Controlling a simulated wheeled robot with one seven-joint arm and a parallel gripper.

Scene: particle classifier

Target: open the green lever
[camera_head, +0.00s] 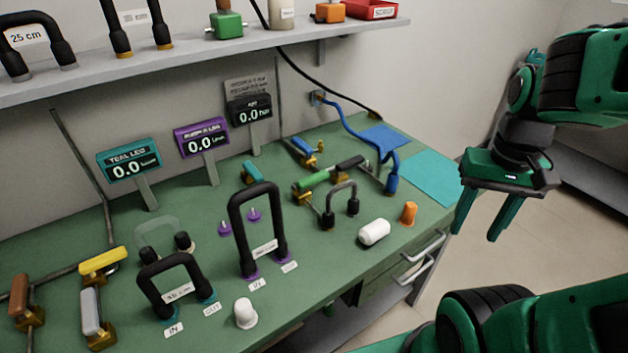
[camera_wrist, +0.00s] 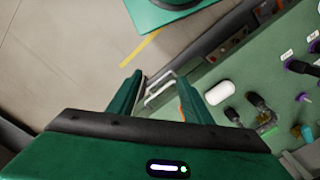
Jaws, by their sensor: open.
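The green lever (camera_head: 312,181) lies on the green workbench (camera_head: 330,270), right of its middle, in the head view. It has a green handle on a brass valve body, next to a black-handled lever (camera_head: 350,162). My gripper (camera_head: 478,236) is at the right of the head view, beyond the bench's right edge and well away from the green lever. Its fingers point down, apart and empty. In the wrist view my gripper (camera_wrist: 160,78) has nothing between its fingers. I cannot make out the green lever clearly in the wrist view.
A black hose arch (camera_head: 343,186) stands beside the lever. A blue hose (camera_head: 355,130) runs behind it. Drawer handles (camera_head: 421,263) stick out in front. A shelf (camera_head: 180,68) hangs above.

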